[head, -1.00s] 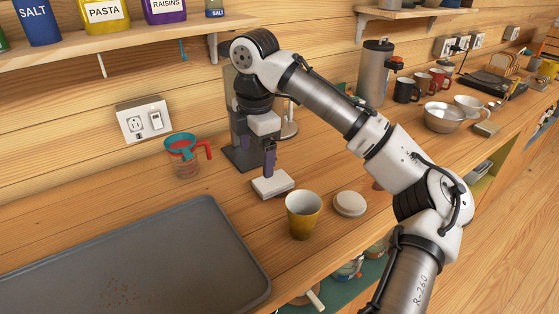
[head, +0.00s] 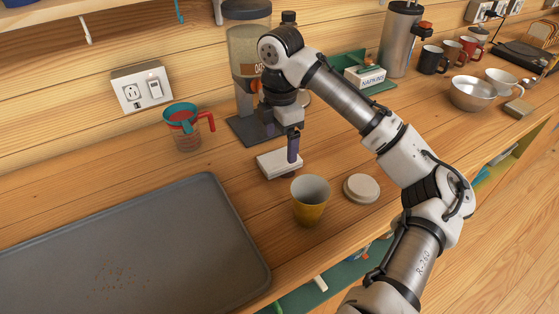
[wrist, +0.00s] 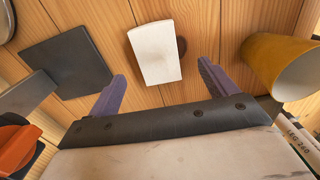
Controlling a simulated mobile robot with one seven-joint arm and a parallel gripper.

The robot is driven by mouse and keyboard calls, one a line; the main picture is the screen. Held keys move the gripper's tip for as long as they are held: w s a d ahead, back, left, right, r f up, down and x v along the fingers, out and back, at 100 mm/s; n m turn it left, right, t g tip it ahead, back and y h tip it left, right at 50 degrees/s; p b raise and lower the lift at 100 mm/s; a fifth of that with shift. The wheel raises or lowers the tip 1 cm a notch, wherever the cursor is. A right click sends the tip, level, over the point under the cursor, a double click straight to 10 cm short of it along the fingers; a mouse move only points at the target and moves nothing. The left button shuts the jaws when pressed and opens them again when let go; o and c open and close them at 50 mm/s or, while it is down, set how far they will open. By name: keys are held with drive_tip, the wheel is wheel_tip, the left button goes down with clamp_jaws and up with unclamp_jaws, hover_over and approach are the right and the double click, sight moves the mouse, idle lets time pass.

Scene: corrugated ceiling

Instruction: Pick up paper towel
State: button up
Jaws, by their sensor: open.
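In the wrist view the white pad (wrist: 154,52) lies beyond and between the two spread fingers of my gripper (wrist: 160,80). The fingers are open with nothing between them, and the pad looks apart from them. A small part of a dark round spot shows beside the pad's right edge.
A yellow cup (head: 311,200) and a round whitish lid (head: 361,188) stand close on the right. A dispenser with a dark base (head: 245,130) is behind. A red measuring cup (head: 183,128) stands left, and a large grey tray (head: 130,245) fills the front left.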

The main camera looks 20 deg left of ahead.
sight(280, 159)
drive_tip(key=shift+w+a+f+p, duration=0.1)
drive_tip(key=shift+f+p, duration=0.2)
drive_tip(key=shift+f, duration=1.05)
drive_tip(key=shift+a+f+p, duration=0.1)
drive_tip(key=shift+f+p, duration=0.2)
drive_tip(key=shift+f, duration=1.05)
drive_tip(key=c, duration=1.1)
drive_tip(key=shift+o, duration=0.2)
drive_tip(key=shift+r, duration=0.1)
wheel_tip(280, 159, up, 20)
drive_tip(key=shift+b, duration=0.3)
drive_tip(key=o, duration=0.4)
drive_tip(key=shift+c, duration=0.2)
drive_tip(key=c, duration=0.3)
